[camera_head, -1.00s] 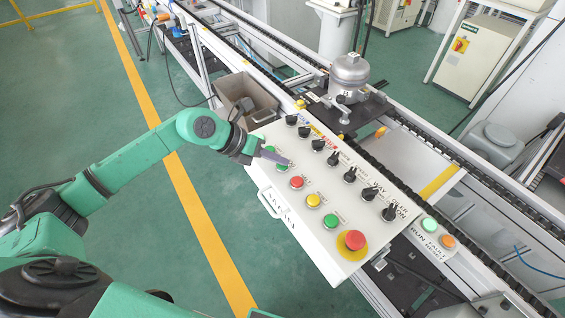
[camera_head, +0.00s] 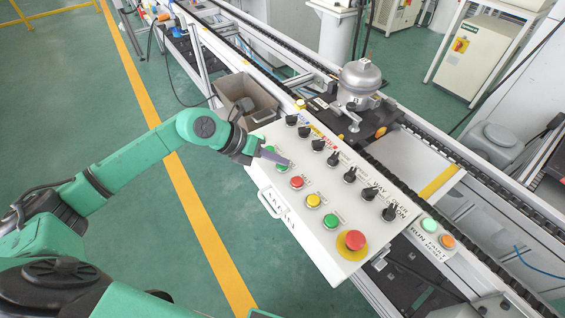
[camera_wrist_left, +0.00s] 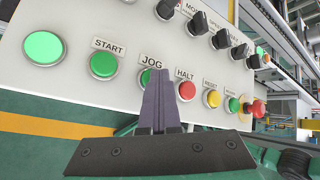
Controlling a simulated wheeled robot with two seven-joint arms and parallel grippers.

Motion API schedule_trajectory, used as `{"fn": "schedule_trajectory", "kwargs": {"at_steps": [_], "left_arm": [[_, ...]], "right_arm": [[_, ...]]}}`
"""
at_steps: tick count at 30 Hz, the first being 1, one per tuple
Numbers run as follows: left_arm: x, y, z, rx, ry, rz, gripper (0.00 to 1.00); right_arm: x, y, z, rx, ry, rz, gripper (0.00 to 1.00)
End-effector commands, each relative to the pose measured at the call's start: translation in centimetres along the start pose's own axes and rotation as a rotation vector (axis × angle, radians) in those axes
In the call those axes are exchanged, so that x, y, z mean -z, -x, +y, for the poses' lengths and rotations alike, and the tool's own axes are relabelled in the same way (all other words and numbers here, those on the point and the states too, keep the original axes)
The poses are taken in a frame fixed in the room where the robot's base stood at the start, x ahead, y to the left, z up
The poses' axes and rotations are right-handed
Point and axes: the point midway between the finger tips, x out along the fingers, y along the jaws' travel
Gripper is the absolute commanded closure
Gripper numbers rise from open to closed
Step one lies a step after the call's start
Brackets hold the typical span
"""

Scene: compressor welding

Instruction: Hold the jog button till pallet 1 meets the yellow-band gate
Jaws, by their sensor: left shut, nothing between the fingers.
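My left gripper (camera_head: 285,161) is shut and empty, its fingertips over the control panel (camera_head: 262,178). In the left wrist view the closed fingers (camera_wrist_left: 157,85) cover much of the green button labelled JOG (camera_wrist_left: 144,77); whether they touch it cannot be told. A dark pallet (camera_head: 392,113) on the conveyor carries a silver compressor (camera_head: 360,80); its number is not clearly readable. The yellow band (camera_head: 438,182) crosses the line further down to the right, with a gap of pale plate between it and the pallet. My right gripper is not in view.
The START button (camera_wrist_left: 103,65) and red HALT button (camera_wrist_left: 186,90) flank the JOG button. Black knobs (camera_head: 350,174) line the panel, with a red emergency stop (camera_head: 355,240) at its lower end. A grey bin (camera_head: 245,95) stands behind my left wrist.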

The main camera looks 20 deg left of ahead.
Motion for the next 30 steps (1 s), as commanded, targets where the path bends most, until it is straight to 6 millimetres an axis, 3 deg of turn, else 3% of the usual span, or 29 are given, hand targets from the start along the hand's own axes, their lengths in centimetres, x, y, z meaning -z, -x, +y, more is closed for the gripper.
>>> {"fn": "schedule_trajectory", "kwargs": {"at_steps": [9,20,30], "left_arm": [[-0.9,1.2,-0.9,0.000,0.000,0.001,1.00],[-1.0,1.4,-1.0,0.000,0.000,0.000,1.00],[-2.8,3.8,-2.8,0.000,-0.001,0.000,1.00]], "right_arm": [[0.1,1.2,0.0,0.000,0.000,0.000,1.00],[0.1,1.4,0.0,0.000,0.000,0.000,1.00],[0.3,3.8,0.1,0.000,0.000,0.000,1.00]]}}
